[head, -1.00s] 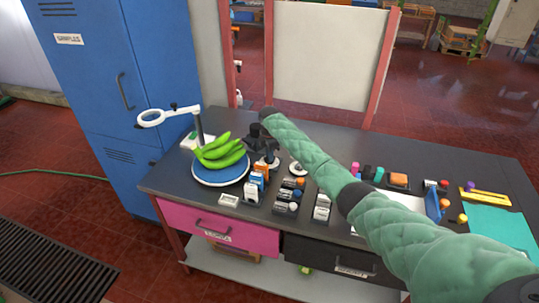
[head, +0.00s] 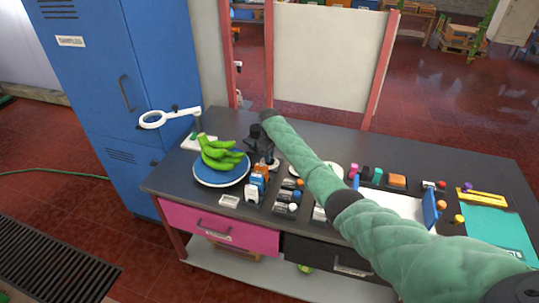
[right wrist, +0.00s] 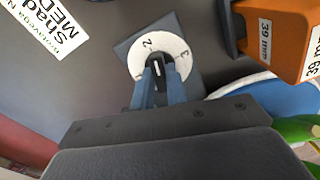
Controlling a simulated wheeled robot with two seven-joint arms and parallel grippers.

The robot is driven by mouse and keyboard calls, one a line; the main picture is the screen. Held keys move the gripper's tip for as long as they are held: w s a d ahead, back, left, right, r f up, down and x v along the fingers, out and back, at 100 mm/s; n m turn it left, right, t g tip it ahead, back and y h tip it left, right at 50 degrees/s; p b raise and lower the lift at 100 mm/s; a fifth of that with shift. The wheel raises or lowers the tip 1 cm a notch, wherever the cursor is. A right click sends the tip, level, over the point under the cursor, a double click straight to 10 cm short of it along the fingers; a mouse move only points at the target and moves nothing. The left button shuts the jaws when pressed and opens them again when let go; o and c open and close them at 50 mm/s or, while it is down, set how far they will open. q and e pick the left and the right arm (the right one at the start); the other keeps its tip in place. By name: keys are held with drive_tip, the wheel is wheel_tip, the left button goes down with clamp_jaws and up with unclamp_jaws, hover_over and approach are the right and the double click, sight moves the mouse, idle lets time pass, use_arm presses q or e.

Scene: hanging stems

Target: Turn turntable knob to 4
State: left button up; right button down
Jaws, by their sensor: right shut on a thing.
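The blue-topped turntable (head: 208,180) stands at the left of the workbench with a bunch of green bananas (head: 218,153) on it. My right gripper (head: 262,155) is beside it, pointing down, and its dark body hides most of the knob in the head view. In the right wrist view, the black knob (right wrist: 156,66) sits on a white round dial (right wrist: 172,48) with the numerals 2 and 3 readable; other marks are partly hidden. My blue fingers (right wrist: 162,88) are shut on the knob. Its white mark points up, roughly between 2 and 3. My left gripper is out of view.
An orange box marked 39 mm (right wrist: 285,35) is close to the right of the dial in the wrist view, and a printed card (right wrist: 45,30) lies left. Several small items (head: 290,195) are in front of my right arm.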

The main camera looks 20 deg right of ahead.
drive_tip(key=m, duration=0.2)
drive_tip(key=m+p, duration=0.1)
drive_tip(key=shift+w+r+m, duration=0.1)
drive_tip(key=shift+r+m, duration=0.1)
drive_tip(key=shift+m, duration=0.2)
drive_tip(key=m, duration=0.3)
drive_tip(key=shift+m+p, duration=0.3)
drive_tip(key=m, duration=0.4)
drive_tip(key=shift+m, duration=0.3)
drive_tip(key=m, duration=0.4)
drive_tip(key=shift+m, duration=0.3)
drive_tip(key=m, duration=1.2)
drive_tip(key=shift+m+b, duration=0.45)
drive_tip(key=shift+m, duration=1.65)
